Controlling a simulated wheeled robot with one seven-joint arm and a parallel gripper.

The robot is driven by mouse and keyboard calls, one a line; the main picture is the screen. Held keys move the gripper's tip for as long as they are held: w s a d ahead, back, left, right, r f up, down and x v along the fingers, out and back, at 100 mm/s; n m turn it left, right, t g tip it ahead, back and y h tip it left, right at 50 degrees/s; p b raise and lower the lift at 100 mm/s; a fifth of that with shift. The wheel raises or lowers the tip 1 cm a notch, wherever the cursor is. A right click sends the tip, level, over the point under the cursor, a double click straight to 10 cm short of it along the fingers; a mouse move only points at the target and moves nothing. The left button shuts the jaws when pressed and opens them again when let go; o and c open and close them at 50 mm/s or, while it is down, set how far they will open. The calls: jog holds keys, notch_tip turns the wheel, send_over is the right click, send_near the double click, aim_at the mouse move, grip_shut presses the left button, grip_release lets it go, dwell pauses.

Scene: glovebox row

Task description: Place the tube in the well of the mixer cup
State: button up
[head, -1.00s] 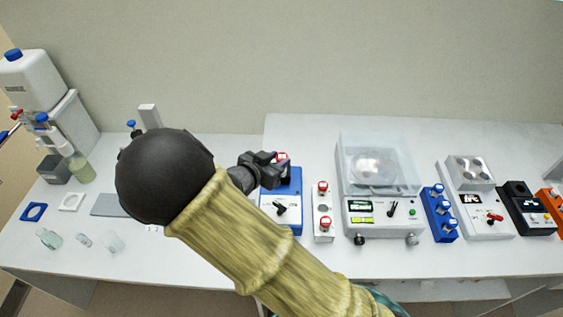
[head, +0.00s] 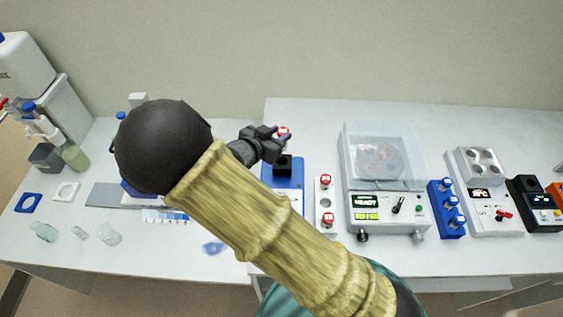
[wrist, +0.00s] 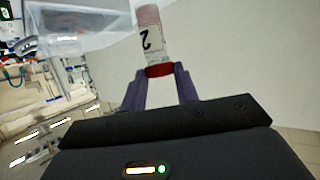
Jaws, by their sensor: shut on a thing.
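The tube (wrist: 153,42) has a red cap and a label with a "2". In the wrist view its cap sits between my fingertips and its body points away from my gripper (wrist: 159,80). In the head view my gripper (head: 278,142) is shut on the tube, whose red-and-white cap (head: 284,131) shows at the fingertips. The tube's body is mostly hidden there. The black mixer cup (head: 283,168) stands on the blue mixer (head: 291,180), just below my gripper in the picture. I cannot see into its well or tell the tube's height above it.
A white rack (head: 326,192) right of the mixer holds two red-capped tubes with an empty hole between them. A blue rack (head: 446,208) and other devices follow. Small glassware (head: 80,232) lies at the left.

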jog(key=shift+f+p, duration=0.35)
jog(key=shift+f, duration=2.25)
jog(key=shift+f+p, duration=0.5)
jog(key=shift+f, duration=1.6)
jog(key=shift+f, duration=0.2)
jog(key=o, duration=1)
jog(key=shift+c, duration=0.2)
